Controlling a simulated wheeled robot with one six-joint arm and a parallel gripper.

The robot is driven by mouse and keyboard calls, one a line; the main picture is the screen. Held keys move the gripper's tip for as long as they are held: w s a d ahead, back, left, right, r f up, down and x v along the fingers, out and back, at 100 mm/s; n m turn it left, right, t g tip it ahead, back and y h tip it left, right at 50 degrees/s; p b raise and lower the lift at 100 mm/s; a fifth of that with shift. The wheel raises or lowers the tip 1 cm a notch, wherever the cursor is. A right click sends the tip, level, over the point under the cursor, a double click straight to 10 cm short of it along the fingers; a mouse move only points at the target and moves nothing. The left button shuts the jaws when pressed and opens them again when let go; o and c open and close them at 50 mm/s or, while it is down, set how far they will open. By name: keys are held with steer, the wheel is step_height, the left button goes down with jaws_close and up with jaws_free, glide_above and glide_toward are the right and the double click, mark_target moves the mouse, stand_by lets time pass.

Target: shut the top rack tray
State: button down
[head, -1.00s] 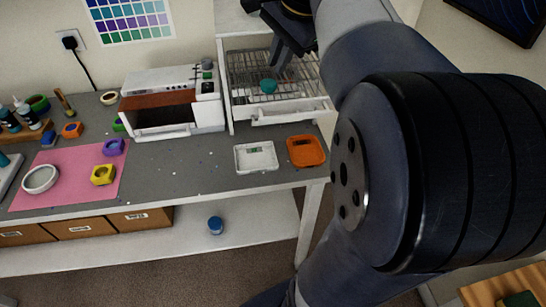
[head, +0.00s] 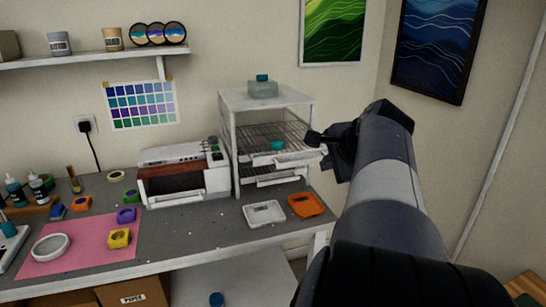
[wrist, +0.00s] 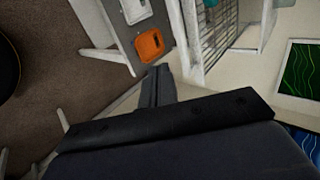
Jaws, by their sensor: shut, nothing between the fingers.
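The white drying rack (head: 236,140) stands at the back right of the bench. Its top tray (head: 287,157), a wire shelf with a white front lip, sticks out at the front. A small teal piece (head: 277,145) sits on that tray. A lower tray (head: 278,180) shows beneath it. My gripper (head: 311,139) is shut and empty, just right of the rack near the tray's right end; I cannot tell whether they touch. In the wrist view, my gripper (wrist: 155,84) points toward the rack's side, and the wire tray (wrist: 217,28) shows above it.
A teal-capped jar (head: 262,87) stands on top of the rack. A white oven-like machine (head: 183,175) is close on its left. A white tray (head: 264,214) and an orange tray (head: 306,205) lie in front. There is open space right of the bench.

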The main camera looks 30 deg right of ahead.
mark_target(306, 164)
steer(key=shift+w+d+f+p, duration=0.3)
steer(key=shift+w+f, duration=0.3)
steer(key=shift+w, duration=0.7)
steer(key=shift+w+d+f+p, duration=0.25)
steer(key=shift+w+f, duration=0.35)
steer(key=shift+w, duration=0.65)
steer(key=shift+w+d+f+p, duration=0.15)
steer(key=shift+w+d+f, duration=0.35)
steer(key=shift+w, duration=0.8)
steer(key=shift+w+a, duration=0.15)
